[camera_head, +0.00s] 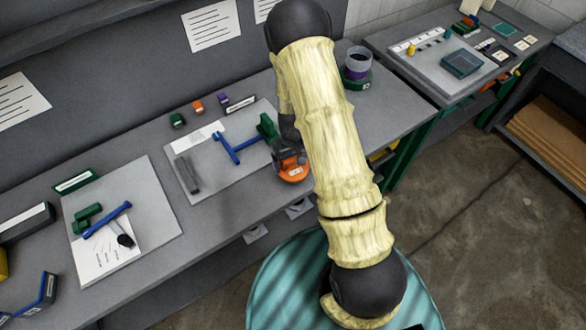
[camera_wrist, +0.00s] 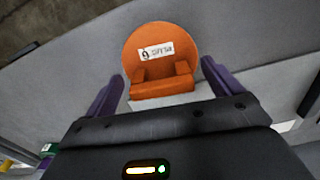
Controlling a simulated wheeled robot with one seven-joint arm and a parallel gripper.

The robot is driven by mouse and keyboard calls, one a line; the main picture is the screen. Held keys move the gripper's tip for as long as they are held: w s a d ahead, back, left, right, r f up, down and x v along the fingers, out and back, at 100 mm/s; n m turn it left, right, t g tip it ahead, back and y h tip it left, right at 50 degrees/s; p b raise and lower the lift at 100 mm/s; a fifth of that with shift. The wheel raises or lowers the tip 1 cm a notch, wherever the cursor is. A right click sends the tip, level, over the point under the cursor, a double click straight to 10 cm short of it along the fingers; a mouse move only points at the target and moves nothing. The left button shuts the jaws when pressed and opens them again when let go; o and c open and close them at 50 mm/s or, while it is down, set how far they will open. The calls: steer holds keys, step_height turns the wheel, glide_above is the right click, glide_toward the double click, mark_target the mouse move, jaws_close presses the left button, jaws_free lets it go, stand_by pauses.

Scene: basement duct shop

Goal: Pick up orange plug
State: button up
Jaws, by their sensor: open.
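The orange plug (camera_wrist: 161,40) is a round orange disc with a white label and a raised orange block at its near side. In the wrist view it lies just beyond and between the two purple fingers of my gripper (camera_wrist: 163,72), with gaps on both sides. In the head view the orange plug (camera_head: 294,175) is at the front edge of the workbench (camera_head: 225,205). My gripper (camera_head: 287,153) is right above it and hides part of it. The gripper is open and holds nothing.
A grey board (camera_head: 215,180) beside the plug carries a blue-handled tool (camera_head: 224,148) and a green piece (camera_head: 267,128). Small green, orange and purple blocks (camera_head: 197,106) stand behind it. A second board (camera_head: 155,215) lies left. A cup (camera_head: 358,62) stands at the back right.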

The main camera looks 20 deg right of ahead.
steer(key=c, duration=1.6)
step_height(320, 180, up, 10)
steer(key=shift+r+b, duration=0.1)
steer(key=shift+b, duration=1.1)
